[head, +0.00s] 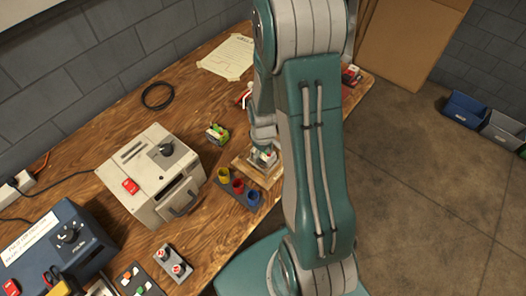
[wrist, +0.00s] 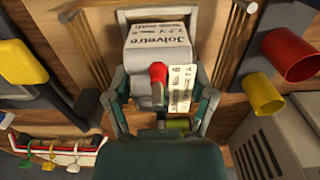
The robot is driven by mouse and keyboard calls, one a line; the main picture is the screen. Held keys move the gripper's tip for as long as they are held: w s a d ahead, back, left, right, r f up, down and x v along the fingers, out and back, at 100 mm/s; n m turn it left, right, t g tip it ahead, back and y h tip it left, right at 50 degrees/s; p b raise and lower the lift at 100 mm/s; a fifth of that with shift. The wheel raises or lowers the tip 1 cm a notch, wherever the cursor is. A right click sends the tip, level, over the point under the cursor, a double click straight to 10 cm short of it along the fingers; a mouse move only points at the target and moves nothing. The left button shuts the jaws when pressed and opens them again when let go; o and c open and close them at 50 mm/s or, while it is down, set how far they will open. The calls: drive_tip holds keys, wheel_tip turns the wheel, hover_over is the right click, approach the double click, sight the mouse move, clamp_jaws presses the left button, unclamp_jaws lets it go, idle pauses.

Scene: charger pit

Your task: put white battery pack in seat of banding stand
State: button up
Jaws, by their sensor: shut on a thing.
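The white battery pack (wrist: 160,38) has a printed label and shows between my gripper's fingers in the wrist view, with a red part on its near end. My gripper (wrist: 160,100) is shut on it. The wooden banding stand (wrist: 240,40) lies around and below the pack, with a grey seat part at its middle. In the head view my gripper (head: 263,143) is over the stand (head: 248,171), and the pack (head: 263,157) shows low between the fingers. My fingers hide the pack's underside, and I cannot tell whether it touches the seat.
Yellow, red and blue cups (head: 238,186) stand close in front of the stand. A small pack with green and yellow parts (head: 217,134) lies to its left. A grey charger box (head: 152,176) stands further left. A red-edged tray (wrist: 55,145) shows in the wrist view.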

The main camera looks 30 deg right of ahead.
drive_tip(key=shift+f, duration=0.55)
idle(0.9)
drive_tip(key=o, duration=1.3)
drive_tip(key=shift+c, duration=0.2)
drive_tip(key=shift+r, duration=3.5)
